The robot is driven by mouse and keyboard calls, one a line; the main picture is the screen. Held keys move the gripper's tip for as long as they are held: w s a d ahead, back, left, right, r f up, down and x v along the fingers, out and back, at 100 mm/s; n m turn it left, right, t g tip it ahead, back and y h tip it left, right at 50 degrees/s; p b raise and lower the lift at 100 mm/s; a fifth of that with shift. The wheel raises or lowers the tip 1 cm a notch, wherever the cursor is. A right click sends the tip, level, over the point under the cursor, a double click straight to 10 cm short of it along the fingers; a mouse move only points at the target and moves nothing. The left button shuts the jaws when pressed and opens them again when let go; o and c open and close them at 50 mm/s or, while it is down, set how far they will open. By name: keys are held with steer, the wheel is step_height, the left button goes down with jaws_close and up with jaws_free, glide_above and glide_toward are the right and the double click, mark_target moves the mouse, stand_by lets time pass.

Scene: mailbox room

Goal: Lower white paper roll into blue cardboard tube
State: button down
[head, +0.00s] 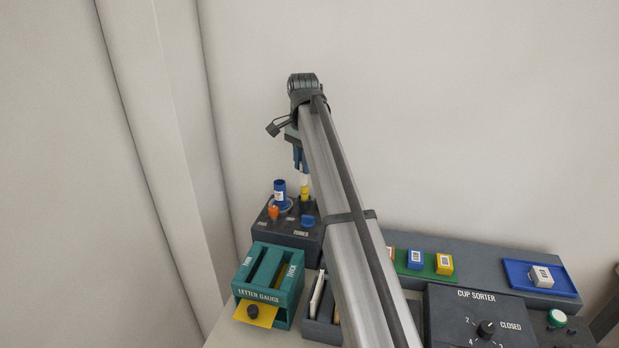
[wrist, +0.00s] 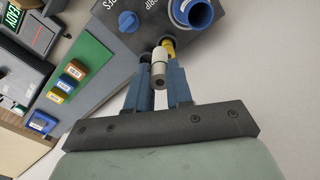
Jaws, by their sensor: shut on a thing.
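The white paper roll (wrist: 159,70) is between the two blue fingers of my gripper (wrist: 160,76), which is shut on it. In the head view the white roll (head: 304,181) hangs upright below my gripper (head: 301,166), directly over or in a yellow tube (head: 304,194). I cannot tell whether roll and yellow tube touch. The blue cardboard tube (head: 280,188) stands upright at the left on the dark tube box, with a pale label. Its round open mouth (wrist: 197,13) shows in the wrist view, up and right of the roll, apart from it.
The dark tube box (head: 285,242) has an orange part (head: 273,212) and a blue knob (head: 308,220). A teal letter gauge (head: 270,290) stands in front. Coloured blocks on a green strip (head: 428,270) and a cup sorter (head: 476,315) lie to the right. My arm hides the middle.

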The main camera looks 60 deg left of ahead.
steer(key=s+a+r, duration=0.5)
steer(key=shift+s+d+f, duration=0.1)
steer(key=shift+f, duration=1.05)
steer(key=shift+d+f, duration=0.1)
steer(key=shift+f, duration=1)
steer(key=shift+f, duration=1.65)
steer(key=c, duration=0.7)
jaws_free()
steer(key=shift+r, duration=0.2)
steer(key=shift+r, duration=2.85)
